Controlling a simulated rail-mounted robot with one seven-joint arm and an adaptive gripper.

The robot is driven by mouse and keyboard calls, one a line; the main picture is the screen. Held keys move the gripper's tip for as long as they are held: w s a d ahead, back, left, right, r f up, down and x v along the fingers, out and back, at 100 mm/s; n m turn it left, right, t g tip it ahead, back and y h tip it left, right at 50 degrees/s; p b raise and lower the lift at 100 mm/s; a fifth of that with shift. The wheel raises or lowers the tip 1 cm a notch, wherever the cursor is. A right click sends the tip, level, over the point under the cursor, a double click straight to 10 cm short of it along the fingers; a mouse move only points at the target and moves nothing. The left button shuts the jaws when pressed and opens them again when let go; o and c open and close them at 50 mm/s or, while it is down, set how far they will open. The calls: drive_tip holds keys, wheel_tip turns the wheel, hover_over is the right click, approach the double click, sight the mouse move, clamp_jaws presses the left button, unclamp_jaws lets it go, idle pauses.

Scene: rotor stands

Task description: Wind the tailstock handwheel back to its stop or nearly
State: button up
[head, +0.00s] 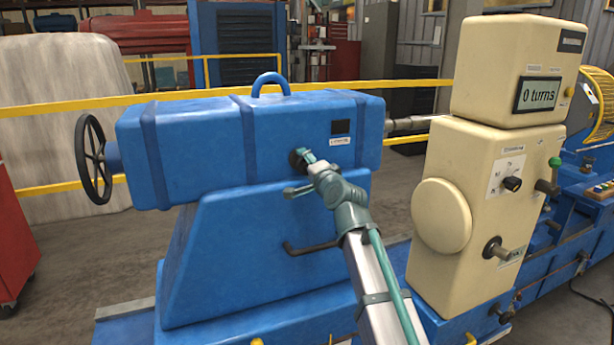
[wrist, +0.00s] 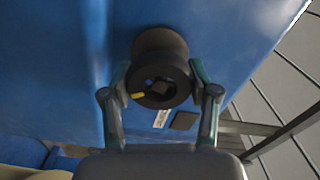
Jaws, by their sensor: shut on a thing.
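The tailstock is a blue box-shaped casting (head: 205,140) on a blue pedestal. Its handwheel (head: 80,160), a dark spoked wheel, stands at the left end, well away from my gripper. My gripper (head: 307,162) is at the front face of the tailstock. It is shut on a round black knob (head: 296,158) there. In the wrist view the two fingers flank the black knob (wrist: 158,88), which has a yellow mark on its left rim. The finger contact is partly hidden in the head view.
A dark lever (head: 310,248) sticks out of the pedestal below my gripper. A cream control cabinet (head: 470,205) stands to the right, its display (head: 540,94) reading "0 turns". A yellow rail (head: 60,112) runs behind. A red cabinet (head: 14,240) is at the left edge.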

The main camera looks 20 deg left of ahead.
drive_tip(key=n+b, duration=0.7)
drive_tip(key=shift+f, duration=0.15)
drive_tip(key=n+b, duration=0.3)
drive_tip(key=n, duration=0.1)
drive_tip(key=n+b, duration=0.3)
drive_tip(key=n, duration=0.1)
drive_tip(key=shift+n, duration=0.3)
drive_tip(key=n+b, duration=0.2)
drive_tip(key=n, duration=0.1)
drive_tip(key=shift+n, duration=0.4)
drive_tip(key=n+b, duration=0.2)
drive_tip(key=n, duration=0.1)
drive_tip(key=shift+a, duration=0.1)
drive_tip(key=n+b, duration=0.2)
drive_tip(key=n, duration=0.3)
drive_tip(key=shift+s+b, duration=0.1)
drive_tip(key=shift+b, duration=0.2)
drive_tip(key=shift+n+b, duration=0.6)
drive_tip(key=shift+n, duration=0.8)
drive_tip(key=o, duration=1.2)
